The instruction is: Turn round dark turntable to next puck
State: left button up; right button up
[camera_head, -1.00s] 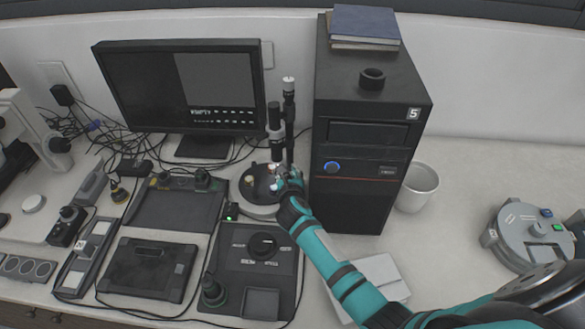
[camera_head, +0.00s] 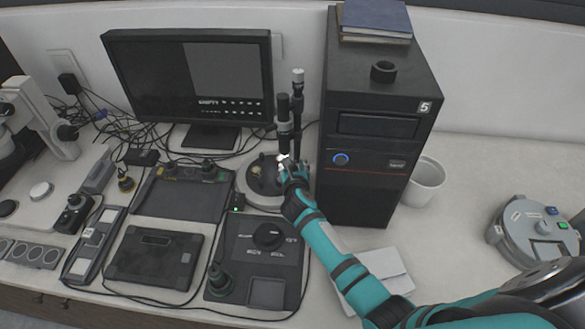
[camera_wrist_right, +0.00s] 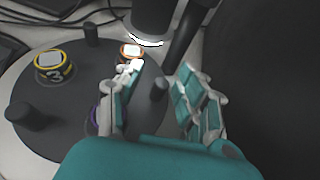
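The round dark turntable (camera_wrist_right: 60,115) fills the left of the right wrist view. In the head view the turntable (camera_head: 262,184) sits on a pale round base before the monitor. It carries a yellow-and-black puck marked 3 (camera_wrist_right: 54,67), an orange-ringed puck (camera_wrist_right: 131,52) under a dark vertical tube, and a purple-edged puck mostly hidden by a finger. Short dark pegs stand between the pucks. My right gripper (camera_wrist_right: 160,92), also in the head view (camera_head: 290,167), is open at the turntable's right side, with one peg (camera_wrist_right: 159,88) between its fingers. Contact cannot be told. My left gripper is out of view.
A scope-like tube on a post (camera_head: 284,122) rises over the turntable's back. A black computer tower (camera_head: 365,180) stands close right of my right gripper. A control panel with a knob (camera_head: 252,250) lies in front, and cables run nearby.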

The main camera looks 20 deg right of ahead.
jog(key=v, duration=1.2)
jog(key=shift+s, duration=0.1)
